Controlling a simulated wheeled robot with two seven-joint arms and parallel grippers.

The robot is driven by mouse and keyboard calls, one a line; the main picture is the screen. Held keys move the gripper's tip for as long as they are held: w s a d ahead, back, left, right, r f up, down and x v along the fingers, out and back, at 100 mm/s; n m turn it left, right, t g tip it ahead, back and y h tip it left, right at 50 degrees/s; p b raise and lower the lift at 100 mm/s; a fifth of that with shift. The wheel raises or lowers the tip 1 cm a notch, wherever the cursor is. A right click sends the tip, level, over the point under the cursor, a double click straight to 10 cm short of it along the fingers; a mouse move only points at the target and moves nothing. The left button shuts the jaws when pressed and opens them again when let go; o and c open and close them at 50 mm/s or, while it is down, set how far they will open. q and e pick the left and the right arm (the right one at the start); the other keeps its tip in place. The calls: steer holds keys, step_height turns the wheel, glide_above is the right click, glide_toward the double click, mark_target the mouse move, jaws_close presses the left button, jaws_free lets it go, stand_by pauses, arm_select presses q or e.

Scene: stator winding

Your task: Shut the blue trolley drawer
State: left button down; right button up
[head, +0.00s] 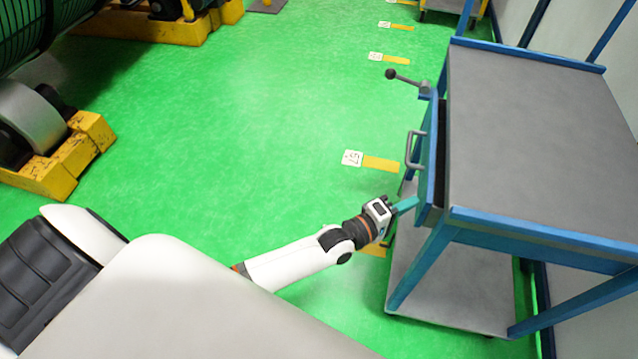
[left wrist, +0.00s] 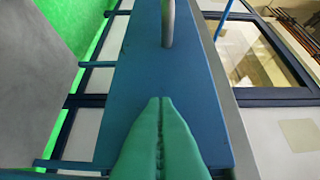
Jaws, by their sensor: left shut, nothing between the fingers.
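The blue trolley (head: 540,130) with a grey top stands at the right in the head view. Its drawer (head: 431,170) sticks out a little on the left side, with a dark gap between its front and the trolley body. A grey handle (head: 412,150) is on the drawer front; part of it shows in the left wrist view (left wrist: 168,25). My left gripper (head: 408,204) is shut and empty, its green fingertips at the near end of the drawer front. In the left wrist view the fingers (left wrist: 160,105) lie against or just before the blue front panel (left wrist: 150,75); contact is unclear. My right gripper is out of view.
A lever with a black knob (head: 391,74) sticks out from the trolley's far corner. The trolley's lower shelf (head: 450,290) extends below the drawer. Yellow machine supports (head: 60,160) stand at the left. The green floor (head: 260,100) between is clear.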

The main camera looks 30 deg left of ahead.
mark_target(419, 210)
arm_select(q)
steer(key=shift+w+d, duration=0.2)
steer(key=shift+d, duration=0.45)
steer(key=shift+w+d, duration=0.15)
steer(key=shift+d, duration=0.45)
steer(key=shift+w+d, duration=0.1)
steer(key=shift+d, duration=0.5)
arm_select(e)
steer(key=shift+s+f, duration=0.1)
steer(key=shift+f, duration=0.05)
arm_select(q)
steer(key=shift+r, duration=0.1)
